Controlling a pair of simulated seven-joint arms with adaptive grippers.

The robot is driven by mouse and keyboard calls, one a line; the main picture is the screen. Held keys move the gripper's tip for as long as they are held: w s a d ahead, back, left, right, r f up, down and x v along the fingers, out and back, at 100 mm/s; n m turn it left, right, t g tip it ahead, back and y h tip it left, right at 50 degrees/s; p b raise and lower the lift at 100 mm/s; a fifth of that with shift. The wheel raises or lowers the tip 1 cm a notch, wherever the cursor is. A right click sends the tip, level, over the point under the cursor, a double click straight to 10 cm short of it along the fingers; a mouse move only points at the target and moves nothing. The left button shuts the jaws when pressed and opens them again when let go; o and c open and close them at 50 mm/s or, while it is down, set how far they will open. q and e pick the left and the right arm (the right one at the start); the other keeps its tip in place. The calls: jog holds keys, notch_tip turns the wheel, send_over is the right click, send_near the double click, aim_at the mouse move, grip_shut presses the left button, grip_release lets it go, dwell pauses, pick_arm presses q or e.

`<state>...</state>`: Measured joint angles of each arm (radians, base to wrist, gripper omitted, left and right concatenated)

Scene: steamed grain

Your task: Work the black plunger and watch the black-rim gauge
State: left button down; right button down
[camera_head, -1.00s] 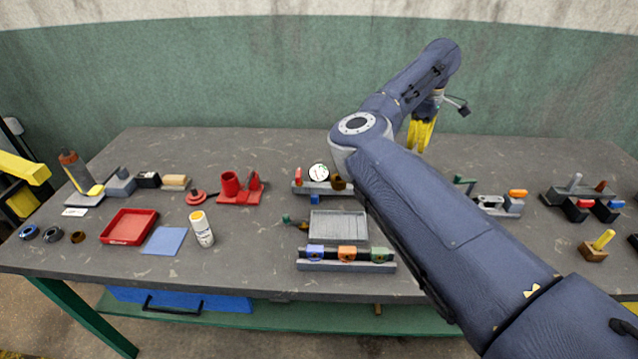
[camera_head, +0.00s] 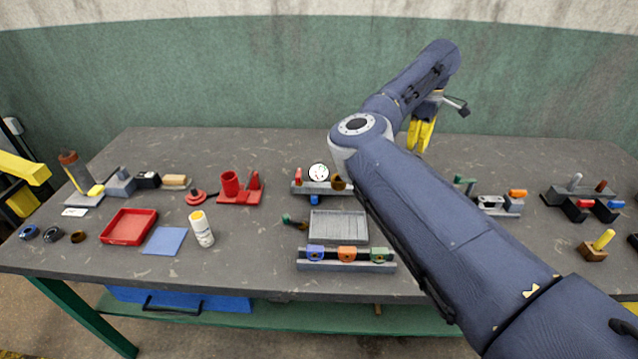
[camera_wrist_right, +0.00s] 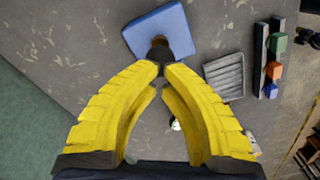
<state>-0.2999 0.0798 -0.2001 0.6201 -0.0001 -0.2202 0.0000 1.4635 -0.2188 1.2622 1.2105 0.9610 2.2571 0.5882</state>
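My right gripper (camera_head: 421,135) hangs over the back of the table in the head view, its tips partly behind my own arm. In the right wrist view its yellow fingers (camera_wrist_right: 161,68) come nearly together at the tips, at a black plunger (camera_wrist_right: 158,51) on a blue square base (camera_wrist_right: 160,30). Whether the tips grip the plunger or only touch its top I cannot tell. My arm hides the plunger in the head view. A white round gauge (camera_head: 318,172) stands at the table's middle; its rim and reading are too small to make out.
A grey ribbed tray (camera_head: 338,227) and a rail (camera_head: 346,266) with blue, orange and green blocks lie in front of the gauge. A red tray (camera_head: 129,227), blue mat (camera_head: 165,241) and white bottle (camera_head: 201,229) stand to the left. Fixtures (camera_head: 500,201) stand right of my arm.

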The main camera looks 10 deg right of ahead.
jog(key=shift+f, duration=0.15)
dwell(0.4)
jog(key=shift+f, duration=3.2)
jog(key=shift+r, duration=3.85)
